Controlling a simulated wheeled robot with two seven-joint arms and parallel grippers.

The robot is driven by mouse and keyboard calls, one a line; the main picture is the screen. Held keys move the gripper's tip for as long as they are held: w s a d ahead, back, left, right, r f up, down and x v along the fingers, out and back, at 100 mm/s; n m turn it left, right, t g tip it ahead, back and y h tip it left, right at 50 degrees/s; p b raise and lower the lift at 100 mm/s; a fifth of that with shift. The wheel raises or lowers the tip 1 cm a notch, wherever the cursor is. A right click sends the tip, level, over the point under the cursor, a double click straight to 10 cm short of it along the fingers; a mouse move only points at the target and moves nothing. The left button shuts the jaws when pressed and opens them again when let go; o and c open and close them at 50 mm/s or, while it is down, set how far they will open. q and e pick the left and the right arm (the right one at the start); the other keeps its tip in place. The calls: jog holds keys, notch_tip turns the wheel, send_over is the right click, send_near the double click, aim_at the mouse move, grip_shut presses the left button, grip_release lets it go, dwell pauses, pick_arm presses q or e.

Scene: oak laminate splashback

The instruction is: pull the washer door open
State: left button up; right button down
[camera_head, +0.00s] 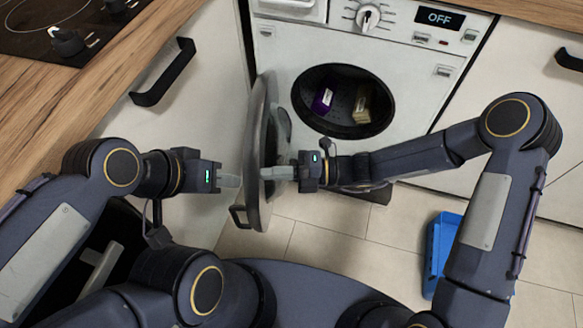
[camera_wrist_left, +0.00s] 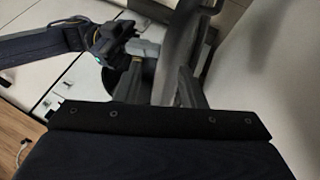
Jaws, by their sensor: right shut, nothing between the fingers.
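The washer (camera_head: 415,62) is white, with a dark round drum opening (camera_head: 343,101). Its grey door (camera_head: 258,125) stands wide open, swung out to the left and seen nearly edge-on. The door handle (camera_head: 238,215) is at its lower left. My right gripper (camera_head: 268,173) is shut and empty, at the inner face of the door; whether it touches cannot be told. My left gripper (camera_head: 232,181) is on the door's outer side, close to it. In the left wrist view its fingers (camera_wrist_left: 160,88) stand apart with nothing held, and the door (camera_wrist_left: 178,45) lies beyond them.
A purple box (camera_head: 322,100) and a tan box (camera_head: 362,105) lie in the drum. A blue bin (camera_head: 438,250) stands on the floor at right. A wooden worktop (camera_head: 60,120) with a hob (camera_head: 65,25) is at left, above a cabinet with a black handle (camera_head: 165,75).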

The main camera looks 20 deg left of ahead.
aim_at(244, 172)
jog(key=x, duration=0.6)
jog(key=shift+a+p, duration=0.35)
jog(key=shift+p, duration=0.05)
jog(key=shift+d, duration=0.1)
